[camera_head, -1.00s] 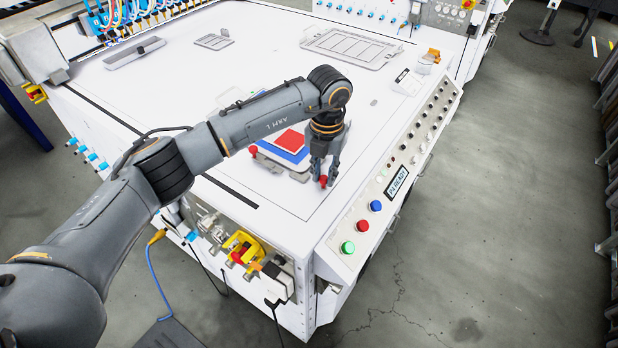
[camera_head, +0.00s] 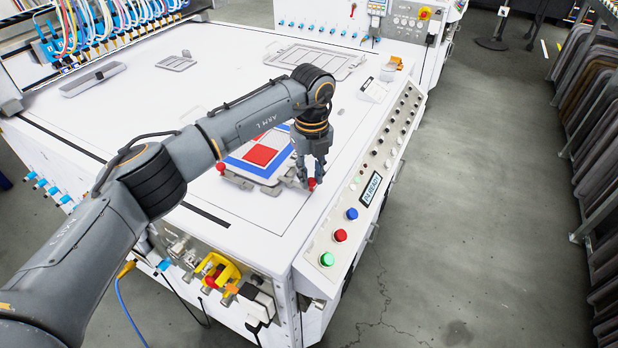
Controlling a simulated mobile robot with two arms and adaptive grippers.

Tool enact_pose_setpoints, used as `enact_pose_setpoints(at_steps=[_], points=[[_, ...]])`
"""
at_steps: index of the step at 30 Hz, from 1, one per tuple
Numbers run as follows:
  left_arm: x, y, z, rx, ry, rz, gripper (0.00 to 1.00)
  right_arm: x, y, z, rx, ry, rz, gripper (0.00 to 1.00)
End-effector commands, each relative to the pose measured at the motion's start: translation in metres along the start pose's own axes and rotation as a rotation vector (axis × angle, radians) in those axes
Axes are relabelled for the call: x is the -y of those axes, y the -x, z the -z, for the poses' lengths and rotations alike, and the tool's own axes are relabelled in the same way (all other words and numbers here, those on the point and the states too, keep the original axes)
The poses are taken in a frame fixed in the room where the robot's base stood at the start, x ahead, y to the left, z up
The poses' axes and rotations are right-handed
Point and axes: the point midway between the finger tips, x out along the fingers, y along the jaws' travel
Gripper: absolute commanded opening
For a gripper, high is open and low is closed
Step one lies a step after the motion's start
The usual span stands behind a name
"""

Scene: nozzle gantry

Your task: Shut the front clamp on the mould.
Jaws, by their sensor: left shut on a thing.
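The mould (camera_head: 233,157) lies on the white table top. It is a flat plate with a blue frame, a white band and a red square in the middle. A grey clamp with a red knob (camera_head: 221,167) sits at its left corner. My left gripper (camera_head: 311,182) points down just right of the mould, its fingers shut on a second red knob (camera_head: 312,187), which shows between the fingertips. My wrist and fingers cover the mould's right corner and most of that clamp, so its arm's angle cannot be made out. My right gripper is not in view.
A slanted control panel (camera_head: 335,217) with buttons and a small display runs along the table's right edge, close to my gripper. A grey frame plate (camera_head: 313,57) lies at the back. Coloured hoses (camera_head: 95,25) stand at the back left. The table's left middle is clear.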

Motion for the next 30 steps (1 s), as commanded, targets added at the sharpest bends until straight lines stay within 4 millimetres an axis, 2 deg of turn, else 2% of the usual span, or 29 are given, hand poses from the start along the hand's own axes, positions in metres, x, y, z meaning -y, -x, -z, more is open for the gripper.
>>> enact_pose_setpoints(at_steps=[18,19,22,30], points=[[0.0026,0.0009,-0.0025,0.004,0.042,0.003,0.00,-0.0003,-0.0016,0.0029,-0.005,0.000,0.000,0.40],[0.0026,0.0009,-0.0025,0.004,0.042,0.003,0.26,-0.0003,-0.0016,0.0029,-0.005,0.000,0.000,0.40],[0.0025,0.0008,-0.0024,0.003,0.041,0.003,0.45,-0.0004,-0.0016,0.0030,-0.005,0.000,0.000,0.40],[0.0022,0.0005,-0.0019,0.002,0.040,0.001,0.45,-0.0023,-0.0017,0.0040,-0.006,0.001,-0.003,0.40]])
